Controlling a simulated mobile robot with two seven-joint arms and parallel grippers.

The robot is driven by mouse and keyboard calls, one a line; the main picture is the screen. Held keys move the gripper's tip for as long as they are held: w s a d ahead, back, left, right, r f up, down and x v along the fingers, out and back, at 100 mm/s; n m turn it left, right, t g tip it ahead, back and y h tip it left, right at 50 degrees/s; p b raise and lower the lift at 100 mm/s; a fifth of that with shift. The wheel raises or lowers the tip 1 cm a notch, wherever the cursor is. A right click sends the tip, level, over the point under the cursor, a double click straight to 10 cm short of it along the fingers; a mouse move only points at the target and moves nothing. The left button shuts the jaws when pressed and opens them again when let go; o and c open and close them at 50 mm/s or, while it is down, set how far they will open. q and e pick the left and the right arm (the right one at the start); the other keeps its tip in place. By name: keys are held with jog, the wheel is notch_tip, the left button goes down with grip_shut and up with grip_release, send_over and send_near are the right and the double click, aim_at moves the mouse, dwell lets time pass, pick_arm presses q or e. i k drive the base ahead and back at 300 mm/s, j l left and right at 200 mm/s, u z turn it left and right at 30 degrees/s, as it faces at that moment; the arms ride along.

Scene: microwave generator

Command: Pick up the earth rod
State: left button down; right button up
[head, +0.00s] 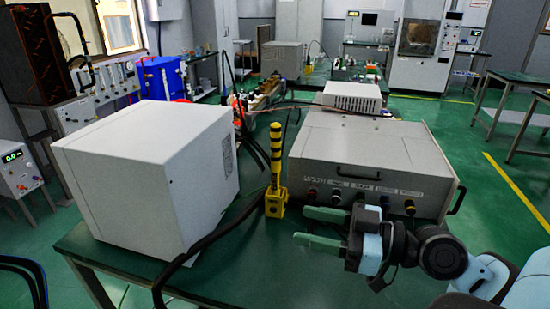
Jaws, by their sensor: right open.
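The earth rod (276,160), striped yellow and black, stands upright in a yellow holder (276,203) on the dark green table (262,270). My right gripper (302,226) comes in from the right with two green fingers pointing left. Its fingers are apart and nothing shows between them. The fingertips are to the right of the holder and a little nearer the camera, apart from the rod. The rod's lower end is hidden in the holder. My left gripper is not in view.
A large white box (150,180) stands left of the rod, with thick black cables (215,235) beside it. A grey instrument case (370,165) with knobs and handles stands behind my right gripper. The table's front middle is clear.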

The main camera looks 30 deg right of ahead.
aim_at(276, 128)
jog(key=i+l, duration=0.85)
